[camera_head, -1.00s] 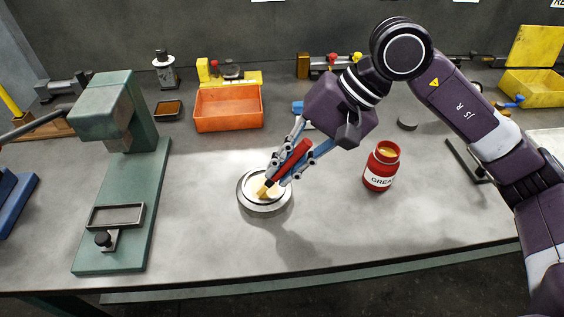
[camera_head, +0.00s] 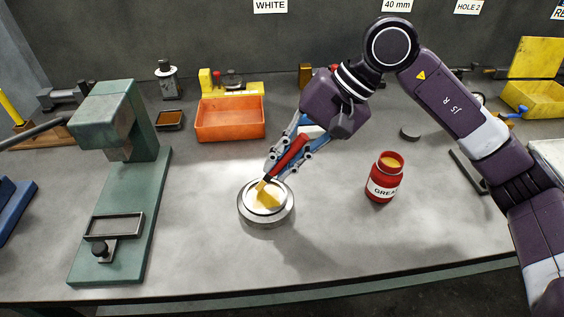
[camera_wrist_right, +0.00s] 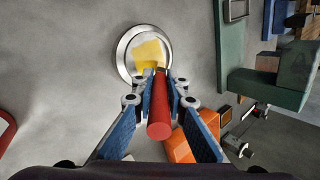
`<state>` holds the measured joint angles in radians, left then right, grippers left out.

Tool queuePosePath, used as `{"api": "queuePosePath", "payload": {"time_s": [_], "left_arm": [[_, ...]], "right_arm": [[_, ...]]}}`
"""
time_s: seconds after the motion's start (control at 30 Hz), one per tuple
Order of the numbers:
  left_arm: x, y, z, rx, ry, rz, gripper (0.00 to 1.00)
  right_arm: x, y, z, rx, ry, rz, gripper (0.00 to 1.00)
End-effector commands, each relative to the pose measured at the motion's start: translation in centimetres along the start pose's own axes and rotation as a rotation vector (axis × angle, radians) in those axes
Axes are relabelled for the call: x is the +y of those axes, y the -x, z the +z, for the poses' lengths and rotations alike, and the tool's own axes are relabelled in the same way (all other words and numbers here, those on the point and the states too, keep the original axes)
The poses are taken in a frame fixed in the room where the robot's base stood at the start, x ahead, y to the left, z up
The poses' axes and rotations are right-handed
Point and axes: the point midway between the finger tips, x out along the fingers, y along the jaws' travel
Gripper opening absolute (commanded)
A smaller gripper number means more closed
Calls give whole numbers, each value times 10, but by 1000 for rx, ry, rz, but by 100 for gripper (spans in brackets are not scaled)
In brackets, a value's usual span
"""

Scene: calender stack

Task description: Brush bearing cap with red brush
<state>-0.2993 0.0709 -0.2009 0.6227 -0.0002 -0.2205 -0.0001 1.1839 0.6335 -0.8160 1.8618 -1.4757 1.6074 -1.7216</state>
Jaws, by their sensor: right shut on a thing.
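The bearing cap (camera_head: 266,218) is a round metal ring with a pale inside, flat on the grey bench in the head view. It also shows in the right wrist view (camera_wrist_right: 121,56), with yellow bristles over its inside. My right gripper (camera_head: 275,172) is shut on the red brush (camera_head: 288,155) and holds it tilted, bristles down. The yellow bristles (camera_head: 266,193) are over the cap's inside and appear to touch it. In the right wrist view the red handle (camera_wrist_right: 159,110) sits between both fingers. My left gripper is not in view.
A red grease jar (camera_head: 384,178), open, stands right of the cap. A green press (camera_head: 130,195) stands to the left. An orange bin (camera_head: 230,133) and a small dark tray (camera_head: 169,126) are behind. The bench around the cap is clear.

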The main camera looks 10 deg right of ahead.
Motion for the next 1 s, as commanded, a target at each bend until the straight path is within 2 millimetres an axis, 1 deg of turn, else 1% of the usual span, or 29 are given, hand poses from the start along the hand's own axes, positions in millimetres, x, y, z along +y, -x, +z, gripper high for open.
{"api": "queuePosePath", "payload": {"time_s": [0.3, 0.6, 1.0], "left_arm": [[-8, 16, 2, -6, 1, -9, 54], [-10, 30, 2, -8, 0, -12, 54], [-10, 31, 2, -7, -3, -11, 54]], "right_arm": [[-17, 25, 5, 1, 2, -2, 0], [-32, 48, 9, 0, 1, -1, 0], [-33, 51, 10, 0, 0, -1, 0]]}}
